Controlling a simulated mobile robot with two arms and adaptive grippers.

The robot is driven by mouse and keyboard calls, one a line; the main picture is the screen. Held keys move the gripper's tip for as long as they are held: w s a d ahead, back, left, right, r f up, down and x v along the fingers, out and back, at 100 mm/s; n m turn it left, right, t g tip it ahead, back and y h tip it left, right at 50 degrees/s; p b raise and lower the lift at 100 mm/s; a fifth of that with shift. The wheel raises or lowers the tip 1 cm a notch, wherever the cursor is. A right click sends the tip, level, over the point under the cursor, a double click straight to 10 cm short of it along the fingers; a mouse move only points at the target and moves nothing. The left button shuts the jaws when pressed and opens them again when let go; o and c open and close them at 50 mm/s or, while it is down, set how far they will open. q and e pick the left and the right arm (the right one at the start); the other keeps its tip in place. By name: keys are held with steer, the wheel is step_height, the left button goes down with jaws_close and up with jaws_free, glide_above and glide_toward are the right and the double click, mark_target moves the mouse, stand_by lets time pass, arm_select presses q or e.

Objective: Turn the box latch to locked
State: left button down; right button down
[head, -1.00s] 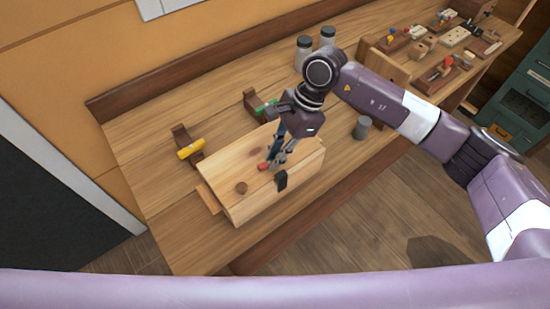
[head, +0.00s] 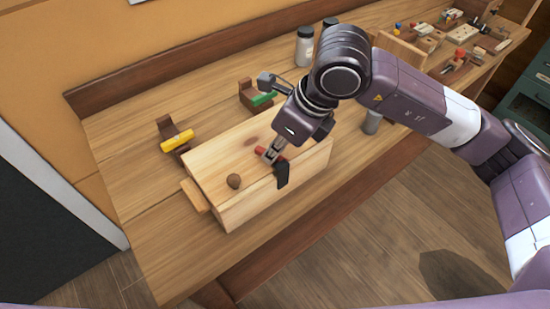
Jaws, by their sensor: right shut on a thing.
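A small red latch handle (head: 261,150) is on the top, partly hidden by my right gripper. My right gripper (head: 269,156) reaches down from the upper right and is shut on the red handle. A black piece (head: 282,175) sits at the box's front top edge, just beside the fingertips. The exact angle of the latch is hard to tell. My left gripper is out of view.
A yellow-handled piece (head: 178,141) and a green-handled piece (head: 263,99) stand on wooden mounts behind the box. Jars (head: 304,46) stand at the back. A grey cylinder (head: 371,122) is right of the box. The bench (head: 125,170) is clear at left.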

steer(key=m+b, duration=0.1)
steer(key=m+t+b, duration=0.1)
steer(key=m+b, duration=0.1)
steer(key=shift+s+a+f+h, duration=0.15)
steer(key=shift+a+h, duration=0.05)
steer(key=shift+h, duration=0.2)
steer(key=shift+m+b, duration=0.7)
steer(key=shift+b, duration=0.25)
steer(key=shift+r+h, duration=0.2)
steer(key=shift+h, duration=0.1)
steer(key=c, duration=2.2)
jaws_free()
steer(key=shift+c, duration=0.2)
steer(key=shift+s, duration=0.1)
steer(key=v, duration=1.2)
steer(key=shift+s+f, duration=0.1)
